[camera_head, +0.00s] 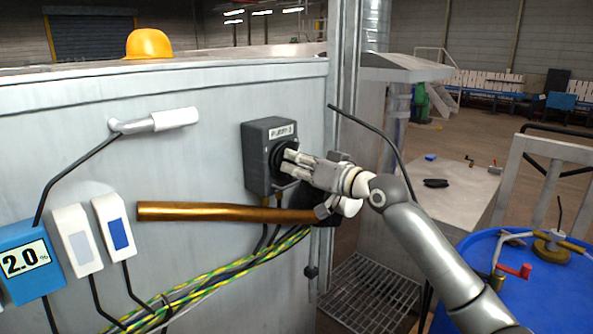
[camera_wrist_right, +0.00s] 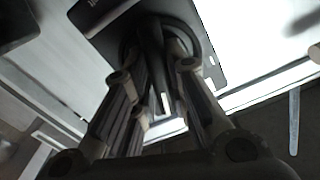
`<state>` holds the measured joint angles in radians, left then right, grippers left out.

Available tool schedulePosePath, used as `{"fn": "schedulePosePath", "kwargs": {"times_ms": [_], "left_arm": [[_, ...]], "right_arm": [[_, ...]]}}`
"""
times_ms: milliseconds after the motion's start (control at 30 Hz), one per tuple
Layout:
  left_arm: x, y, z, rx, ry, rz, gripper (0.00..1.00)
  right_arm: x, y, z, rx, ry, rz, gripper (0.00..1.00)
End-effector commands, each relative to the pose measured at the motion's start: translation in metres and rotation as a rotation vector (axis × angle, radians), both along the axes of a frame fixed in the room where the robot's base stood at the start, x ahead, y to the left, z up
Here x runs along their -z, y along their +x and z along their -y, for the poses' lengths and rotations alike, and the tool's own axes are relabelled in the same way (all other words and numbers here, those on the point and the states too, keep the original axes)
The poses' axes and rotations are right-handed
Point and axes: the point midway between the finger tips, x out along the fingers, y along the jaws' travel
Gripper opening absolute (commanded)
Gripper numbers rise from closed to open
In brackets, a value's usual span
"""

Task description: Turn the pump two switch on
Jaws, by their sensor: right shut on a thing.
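A dark grey switch box (camera_head: 256,155) is fixed to the pale metal wall, with a small white label whose text I cannot read surely. A round black rotary knob (camera_head: 277,158) is on its front. My right gripper (camera_head: 289,162) comes in from the right and is shut on the knob. In the right wrist view, the fingers of my right gripper (camera_wrist_right: 160,60) sit on both sides of the knob's dark bar (camera_wrist_right: 155,75), which has a white mark. The fingers partly hide the knob, so its exact setting is unclear. My left gripper is not in view.
A copper pipe (camera_head: 215,212) and striped cables (camera_head: 215,270) run below the box. A white-handled lever (camera_head: 160,121) and a blue 2.0 display (camera_head: 27,262) are at left. A blue drum (camera_head: 520,290) with a red-handled valve stands at lower right.

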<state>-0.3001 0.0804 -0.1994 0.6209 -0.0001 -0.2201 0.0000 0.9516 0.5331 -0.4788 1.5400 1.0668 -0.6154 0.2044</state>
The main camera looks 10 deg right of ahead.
Motion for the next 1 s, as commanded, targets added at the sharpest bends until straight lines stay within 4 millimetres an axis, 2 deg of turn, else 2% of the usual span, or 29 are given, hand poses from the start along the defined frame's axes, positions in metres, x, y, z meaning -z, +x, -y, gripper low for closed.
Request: {"fn": "schedulePosePath", "kwargs": {"times_ms": [400, 1000], "left_arm": [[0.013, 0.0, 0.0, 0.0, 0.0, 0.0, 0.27], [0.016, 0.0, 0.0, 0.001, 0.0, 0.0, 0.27]], "right_arm": [[0.001, 0.0, 0.001, 0.001, -0.235, 0.154, 0.0], [0.0, 0.0, 0.0, 0.001, -0.309, 0.205, 0.0]]}}
